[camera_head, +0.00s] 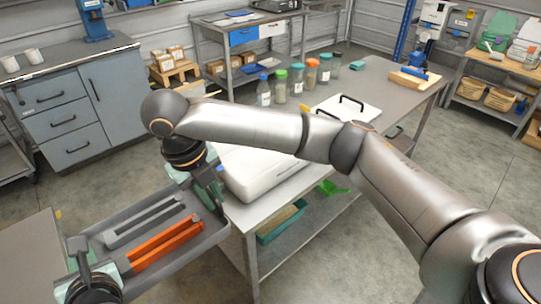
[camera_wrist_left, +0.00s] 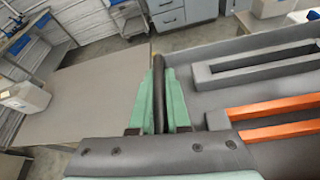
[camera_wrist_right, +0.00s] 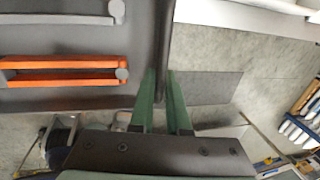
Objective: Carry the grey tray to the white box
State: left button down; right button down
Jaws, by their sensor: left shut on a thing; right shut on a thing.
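The grey tray (camera_head: 207,236) is held in the air at the lower left of the head view, with a grey bar frame (camera_head: 145,222) and an orange bar frame (camera_head: 165,243) lying in it. My left gripper (camera_head: 80,252) is shut on its left rim; the left wrist view shows the rim between the green fingers (camera_wrist_left: 158,90). My right gripper (camera_head: 210,185) is shut on the opposite rim, seen between the fingers in the right wrist view (camera_wrist_right: 163,85). The white box (camera_head: 262,180) stands on the table to the right of the tray, partly hidden behind my right arm.
The white box's grey table (camera_head: 285,225) has a green scoop (camera_head: 333,188) and a green bin (camera_head: 282,222) on its lower shelf. Several jars (camera_head: 311,74) stand behind the box. Another grey tabletop (camera_head: 28,262) is at the lower left. Blue-grey cabinets (camera_head: 65,105) stand behind.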

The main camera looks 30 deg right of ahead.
aim_at(259, 161)
jog(key=i+l, duration=0.1)
jog(key=l, duration=0.25)
jog(key=i+l, duration=0.1)
jog(key=l, duration=0.6)
jog(key=i+l, duration=0.8)
jog(key=l, duration=0.2)
